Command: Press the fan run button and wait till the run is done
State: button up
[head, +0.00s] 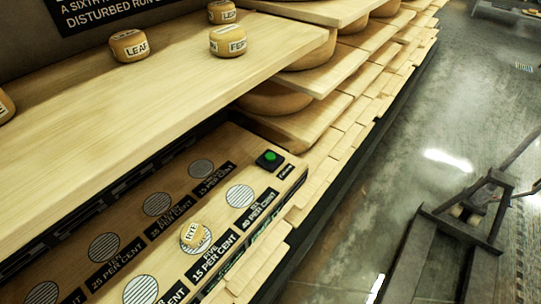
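A green button (270,156) sits on a small black box at the right end of the lower wooden board (215,160). A small black label in front of it is too small to read. A small cheese wheel marked RYE (192,235) rests on a striped round vent spot labelled FIVE, 15 PER CENT. Other striped vent spots (240,195) on the board carry per cent labels and are bare. I cannot see anything touching the button. My gripper is not in view.
The upper shelf (150,95) holds small cheese wheels marked LEAF (129,46) and FE-something (228,42), and others. It overhangs the lower board's back. Large cheese wheels (275,98) fill shelves behind. A dark frame (455,235) stands on the open floor at right.

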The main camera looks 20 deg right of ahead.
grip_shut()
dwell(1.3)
